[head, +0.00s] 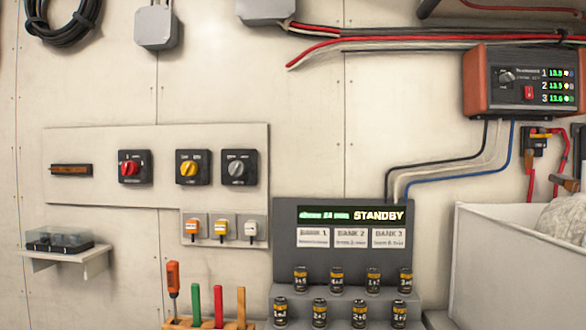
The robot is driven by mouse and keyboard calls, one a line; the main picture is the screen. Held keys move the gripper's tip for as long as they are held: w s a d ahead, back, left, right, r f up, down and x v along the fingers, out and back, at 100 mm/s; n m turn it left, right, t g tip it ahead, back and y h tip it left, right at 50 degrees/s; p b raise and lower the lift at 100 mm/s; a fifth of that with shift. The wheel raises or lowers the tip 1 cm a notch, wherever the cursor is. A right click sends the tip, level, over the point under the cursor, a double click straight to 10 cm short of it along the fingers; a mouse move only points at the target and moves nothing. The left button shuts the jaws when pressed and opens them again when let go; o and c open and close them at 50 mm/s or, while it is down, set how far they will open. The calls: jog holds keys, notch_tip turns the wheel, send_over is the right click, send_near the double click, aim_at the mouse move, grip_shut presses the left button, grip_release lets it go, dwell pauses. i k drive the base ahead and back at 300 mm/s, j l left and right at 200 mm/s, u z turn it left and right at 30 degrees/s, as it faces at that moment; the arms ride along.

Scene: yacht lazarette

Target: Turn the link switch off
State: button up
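Three rotary switches on black square plates sit in a row on a pale wall panel (95,143). The left switch has a red knob (129,168), the middle one a yellow knob (188,168), the right one a grey knob (237,168). Their lettering is too small to read surely, so I cannot tell which is the link switch or how each knob is set. My gripper is not in view.
Three small fittings (221,228) sit below the switches. A grey display stand (286,240) reads STANDBY and holds several labelled cylinders. A tool rack (207,323) stands low in front; a white bin (477,265) is at right. A small shelf (66,258) juts out at left.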

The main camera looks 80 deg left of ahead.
aim_at(189, 167)
jog(key=u, duration=3)
jog(key=i+z, duration=0.45)
jog(key=i, duration=0.2)
